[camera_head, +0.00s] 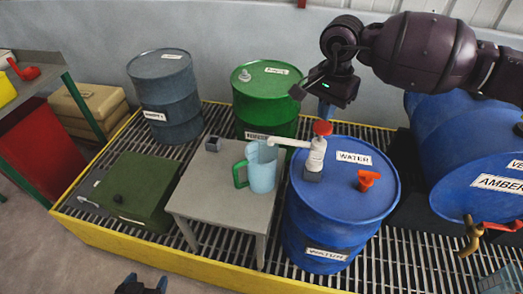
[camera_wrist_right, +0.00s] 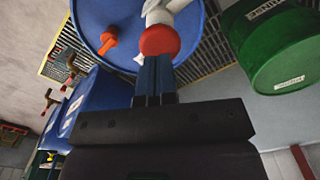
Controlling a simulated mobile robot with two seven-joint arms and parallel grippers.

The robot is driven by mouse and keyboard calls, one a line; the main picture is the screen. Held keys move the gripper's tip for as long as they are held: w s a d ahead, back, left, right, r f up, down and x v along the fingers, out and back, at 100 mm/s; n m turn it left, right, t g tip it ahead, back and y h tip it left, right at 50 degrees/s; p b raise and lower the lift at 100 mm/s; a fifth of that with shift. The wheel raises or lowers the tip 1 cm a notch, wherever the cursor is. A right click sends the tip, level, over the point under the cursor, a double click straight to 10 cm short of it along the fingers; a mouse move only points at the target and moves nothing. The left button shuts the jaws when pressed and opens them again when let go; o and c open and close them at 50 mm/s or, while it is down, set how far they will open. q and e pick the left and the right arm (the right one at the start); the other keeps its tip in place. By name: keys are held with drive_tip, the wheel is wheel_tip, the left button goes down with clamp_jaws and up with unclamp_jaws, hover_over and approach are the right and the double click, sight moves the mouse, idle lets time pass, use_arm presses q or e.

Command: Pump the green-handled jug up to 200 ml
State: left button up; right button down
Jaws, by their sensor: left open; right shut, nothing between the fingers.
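The green-handled jug (camera_head: 262,168) is pale blue and stands upright on a small grey table, its green handle to the left. The white pump (camera_head: 317,153) rises from the blue WATER drum (camera_head: 371,203), with its spout reaching left over the jug's mouth. Its red knob (camera_head: 322,128) is on top and also shows in the wrist view (camera_wrist_right: 160,40). My right gripper (camera_head: 325,110) is shut and empty, fingertips down at the knob; contact is unclear. It fills the wrist view's middle (camera_wrist_right: 155,65). My left gripper (camera_head: 141,285) is open at the bottom edge. The jug's liquid level cannot be read.
An orange-red cap (camera_head: 368,180) sits on the water drum. A green drum (camera_head: 266,97) and a grey-blue drum (camera_head: 165,96) stand behind. A large blue barrel (camera_head: 487,170) lies at right.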

sight(323, 125)
use_arm(q)
drive_tip(key=shift+f, duration=0.15)
use_arm(e)
drive_tip(key=shift+f, duration=0.25)
drive_tip(key=shift+f+b, duration=0.55)
drive_tip(key=shift+f, duration=0.25)
drive_tip(key=shift+f+b, duration=0.75)
drive_tip(key=shift+f, duration=0.95)
use_arm(q)
drive_tip(key=f, duration=0.1)
drive_tip(key=s+f, duration=0.1)
drive_tip(key=f, duration=0.1)
drive_tip(key=shift+f+g, duration=0.15)
drive_tip(key=shift+g, duration=0.15)
drive_tip(key=shift+s, duration=0.15)
use_arm(e)
drive_tip(key=shift+r, duration=0.15)
drive_tip(key=shift+r+p, duration=0.35)
drive_tip(key=shift+r, duration=0.35)
use_arm(q)
drive_tip(key=shift+w+r+p, duration=0.3)
drive_tip(key=shift+r+p, duration=0.05)
drive_tip(key=shift+r, duration=0.35)
drive_tip(key=shift+w+r+p, duration=0.25)
drive_tip(key=shift+r+p, duration=0.05)
drive_tip(key=shift+r, duration=0.4)
use_arm(e)
drive_tip(key=shift+r, duration=1.95)
use_arm(q)
drive_tip(key=shift+s, duration=0.1)
